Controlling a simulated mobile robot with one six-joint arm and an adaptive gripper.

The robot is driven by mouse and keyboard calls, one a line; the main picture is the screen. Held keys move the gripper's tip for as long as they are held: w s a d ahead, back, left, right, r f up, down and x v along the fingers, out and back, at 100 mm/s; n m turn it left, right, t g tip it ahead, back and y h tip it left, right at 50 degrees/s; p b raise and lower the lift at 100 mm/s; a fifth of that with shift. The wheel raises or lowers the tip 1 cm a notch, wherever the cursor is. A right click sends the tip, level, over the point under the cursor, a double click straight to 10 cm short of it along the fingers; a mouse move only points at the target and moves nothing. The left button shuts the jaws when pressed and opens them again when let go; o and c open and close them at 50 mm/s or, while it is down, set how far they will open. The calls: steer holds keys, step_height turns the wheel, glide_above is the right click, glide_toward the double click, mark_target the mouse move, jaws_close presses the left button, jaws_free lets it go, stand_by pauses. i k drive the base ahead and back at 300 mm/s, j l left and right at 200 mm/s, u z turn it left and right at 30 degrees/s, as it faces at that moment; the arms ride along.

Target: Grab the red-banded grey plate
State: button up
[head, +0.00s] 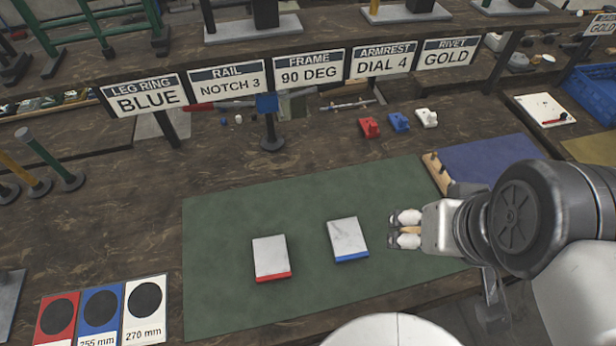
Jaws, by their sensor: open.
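The red-banded grey plate (271,257) lies flat on the green mat (215,290) in the head view, its red band along the near edge. A similar grey plate with a blue band (347,238) lies to its right, with a gap between them. My gripper (393,229) is open and empty at the right of the mat. It is just right of the blue-banded plate, with its fingers pointing left, and apart from both plates. The blue-banded plate lies between my gripper and the red-banded plate.
Red, blue and white cards (99,312) with black discs lie at the lower left. Small red (369,127), blue (398,122) and white (427,118) parts sit behind the mat. A row of signs (308,69) stands at the back. The mat's left part is clear.

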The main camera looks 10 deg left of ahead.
mark_target(271, 257)
steer(key=u, duration=1.35)
